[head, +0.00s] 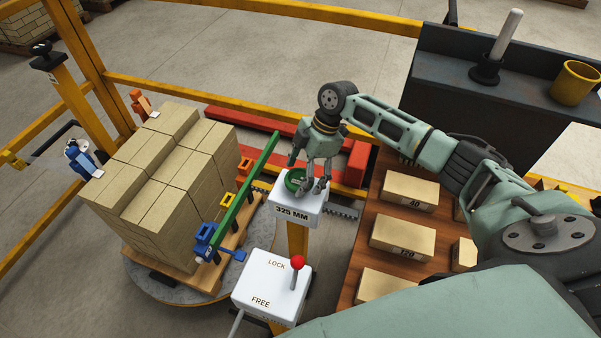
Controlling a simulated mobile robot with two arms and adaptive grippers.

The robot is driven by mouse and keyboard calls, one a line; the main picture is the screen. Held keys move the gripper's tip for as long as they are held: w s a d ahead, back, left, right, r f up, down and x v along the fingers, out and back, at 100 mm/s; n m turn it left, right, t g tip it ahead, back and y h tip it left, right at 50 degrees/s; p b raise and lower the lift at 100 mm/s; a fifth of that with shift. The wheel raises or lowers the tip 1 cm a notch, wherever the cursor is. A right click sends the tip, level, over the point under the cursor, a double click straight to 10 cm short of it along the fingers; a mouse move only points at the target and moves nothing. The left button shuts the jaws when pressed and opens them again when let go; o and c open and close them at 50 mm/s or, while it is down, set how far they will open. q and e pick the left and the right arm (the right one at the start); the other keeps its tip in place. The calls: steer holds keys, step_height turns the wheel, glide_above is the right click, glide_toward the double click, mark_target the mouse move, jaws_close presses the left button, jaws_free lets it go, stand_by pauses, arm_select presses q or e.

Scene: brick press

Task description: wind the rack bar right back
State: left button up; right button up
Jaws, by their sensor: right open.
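The rack bar (341,212) is a dark toothed bar that shows right of the white post head (312,212), marked with a number in MM. More of its teeth show left of the post, toward the long green bar (239,196) beside the brick stack. A green handwheel (291,182) sits on top of the post head. My right gripper (309,187) points down at the handwheel with its fingers open; they partly hide the wheel, and I cannot tell whether they touch it. My left gripper is out of view.
A white LOCK/FREE box (262,285) has a red-knobbed lever (298,263) near its LOCK end. The brick stack (165,185) stands on a pallet at left. A brown table (372,262) with labelled bricks is at right. Yellow rails (180,91) run behind.

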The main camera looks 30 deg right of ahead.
steer(key=v, duration=1.2)
steer(key=shift+f, duration=0.1)
